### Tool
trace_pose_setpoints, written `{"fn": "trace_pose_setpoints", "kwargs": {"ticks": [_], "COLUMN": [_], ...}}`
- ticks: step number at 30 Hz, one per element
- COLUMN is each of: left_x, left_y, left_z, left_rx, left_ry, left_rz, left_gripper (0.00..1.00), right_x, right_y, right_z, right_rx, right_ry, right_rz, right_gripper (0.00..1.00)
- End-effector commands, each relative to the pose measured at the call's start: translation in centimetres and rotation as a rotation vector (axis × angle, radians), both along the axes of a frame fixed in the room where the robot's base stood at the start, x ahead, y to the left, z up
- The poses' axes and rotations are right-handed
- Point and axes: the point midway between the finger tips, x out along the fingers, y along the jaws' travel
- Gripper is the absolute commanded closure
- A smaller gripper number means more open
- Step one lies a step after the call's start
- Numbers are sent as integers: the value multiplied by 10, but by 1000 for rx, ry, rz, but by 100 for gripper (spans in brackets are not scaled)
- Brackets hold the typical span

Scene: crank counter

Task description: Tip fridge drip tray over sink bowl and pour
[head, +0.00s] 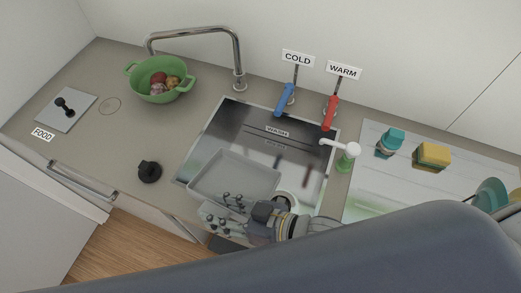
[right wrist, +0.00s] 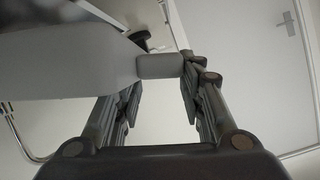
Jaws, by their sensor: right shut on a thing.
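The drip tray (head: 236,176) is a shallow grey rectangular tray with a raised rim. In the head view it is over the front part of the sink bowl (head: 225,122), looking roughly level, and I cannot tell whether it holds liquid. My right gripper (head: 229,210) is shut on the tray's front edge. In the right wrist view the tray (right wrist: 65,60) fills the left side, and its narrow tab reaches the fingers of my right gripper (right wrist: 163,82). The tray hides part of the bowl. My left gripper is not in view.
A curved faucet (head: 238,60) stands behind the sink. Blue COLD (head: 284,99) and red WARM (head: 330,113) levers and a soap pump (head: 347,157) stand nearby. A green colander (head: 160,93) and a black knob (head: 149,172) are left; a sponge (head: 431,155) sits right.

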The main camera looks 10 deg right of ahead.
Motion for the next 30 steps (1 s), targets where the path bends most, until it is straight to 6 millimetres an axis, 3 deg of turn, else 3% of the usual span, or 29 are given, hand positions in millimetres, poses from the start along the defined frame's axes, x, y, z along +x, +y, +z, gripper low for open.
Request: {"fn": "trace_pose_setpoints", "kwargs": {"ticks": [1,9,11,16,30], "left_x": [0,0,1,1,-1], "left_y": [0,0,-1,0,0], "left_z": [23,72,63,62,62], "left_rx": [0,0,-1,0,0], "left_ry": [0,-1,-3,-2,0], "left_rz": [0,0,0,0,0], "left_gripper": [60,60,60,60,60], "right_x": [-1,-5,-4,-4,-4], "right_y": [1,4,3,3,3], "right_z": [21,61,52,52,82], "right_rx": [-7,-54,-56,-54,-53], "right_ry": [-6,-62,-64,-64,-62], "right_rz": [0,0,0,0,1], "right_gripper": [94,94,94,94,94]}}
